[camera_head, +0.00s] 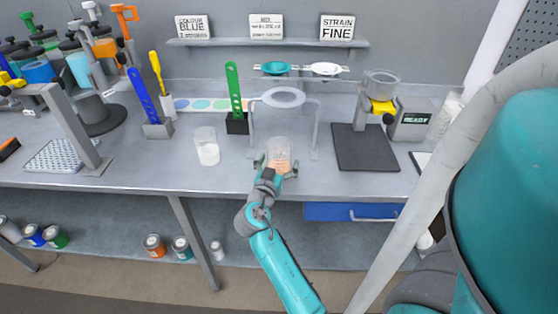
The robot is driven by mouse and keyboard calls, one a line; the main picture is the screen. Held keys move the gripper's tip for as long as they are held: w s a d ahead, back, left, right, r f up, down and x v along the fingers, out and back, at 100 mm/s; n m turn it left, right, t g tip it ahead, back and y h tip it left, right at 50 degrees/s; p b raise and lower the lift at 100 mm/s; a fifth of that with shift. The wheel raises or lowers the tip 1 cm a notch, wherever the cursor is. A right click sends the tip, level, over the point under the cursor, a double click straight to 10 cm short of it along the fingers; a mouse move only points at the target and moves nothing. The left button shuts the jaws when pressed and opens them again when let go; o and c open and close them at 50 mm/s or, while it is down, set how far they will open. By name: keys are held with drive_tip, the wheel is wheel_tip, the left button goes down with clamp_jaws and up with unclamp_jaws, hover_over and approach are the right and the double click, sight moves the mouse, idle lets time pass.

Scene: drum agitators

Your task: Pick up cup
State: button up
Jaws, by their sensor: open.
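A clear cup (279,152) with a peach-orange content stands upright near the front edge of the bench, in front of the clear stand. My gripper (275,168) is open at this cup, with a finger on each side of its lower part. Whether the fingers touch the cup cannot be told. A second clear cup (206,148) with white content stands to the left, apart from my gripper. My teal arm reaches up to the cup from below.
A dark-based stand (366,147) is to the right. A blue drawer (352,212) hangs below the bench edge. The bench between the two cups is clear.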

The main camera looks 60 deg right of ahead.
drive_tip(key=shift+d, duration=0.15)
drive_tip(key=c, duration=1.2)
drive_tip(key=shift+r, duration=0.1)
drive_tip(key=shift+s+a+r, duration=0.1)
drive_tip(key=shift+a+r, duration=0.6)
drive_tip(key=shift+a, duration=0.2)
drive_tip(key=s+a+r, duration=0.1)
drive_tip(key=a+r, duration=0.5)
drive_tip(key=a, duration=0.5)
drive_tip(key=shift+s+a, duration=0.25)
drive_tip(key=shift+a, duration=0.05)
